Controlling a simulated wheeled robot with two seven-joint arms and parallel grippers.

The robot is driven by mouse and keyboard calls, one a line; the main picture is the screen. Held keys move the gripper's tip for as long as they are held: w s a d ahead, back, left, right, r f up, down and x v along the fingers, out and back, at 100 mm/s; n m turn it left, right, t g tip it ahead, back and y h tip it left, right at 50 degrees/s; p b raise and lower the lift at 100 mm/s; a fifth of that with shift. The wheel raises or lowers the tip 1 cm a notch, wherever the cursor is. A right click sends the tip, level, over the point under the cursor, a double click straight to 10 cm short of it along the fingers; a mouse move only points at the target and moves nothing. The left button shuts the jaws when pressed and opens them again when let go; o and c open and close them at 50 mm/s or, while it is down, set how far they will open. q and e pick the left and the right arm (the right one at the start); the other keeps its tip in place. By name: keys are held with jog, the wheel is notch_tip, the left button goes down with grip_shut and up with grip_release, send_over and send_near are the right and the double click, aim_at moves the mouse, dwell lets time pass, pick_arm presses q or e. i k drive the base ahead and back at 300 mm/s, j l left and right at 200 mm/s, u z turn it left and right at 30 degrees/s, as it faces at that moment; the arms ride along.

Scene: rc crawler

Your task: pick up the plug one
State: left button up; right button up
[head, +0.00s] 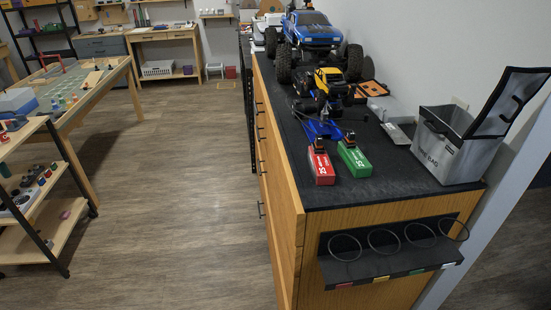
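A red battery-like block (322,168) and a green one (355,161) lie side by side near the front edge of the dark countertop (385,193). Each has a small dark and orange piece at its far end, the left one (318,144) and the right one (349,138). These pieces could be plugs, but they are too small to be sure. Blue parts (322,130) lie just behind them. Neither of my grippers shows in the head view.
A yellow crawler (329,77) and a larger blue truck (312,34) stand farther back. A grey open bag (446,157) stands at right. A rack with several rings (388,264) is on the cabinet's end. The floor (180,200) at left is clear.

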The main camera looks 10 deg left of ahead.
aim_at(319, 141)
jog(key=i+j, duration=0.15)
jog(key=j, duration=0.2)
jog(key=i+j+z, duration=0.1)
jog(key=j, duration=0.2)
jog(key=i+j, duration=0.15)
jog(key=j, duration=0.2)
jog(key=i+j+z, duration=0.1)
jog(key=j, duration=0.25)
jog(key=i+j, duration=0.15)
jog(key=j, duration=0.2)
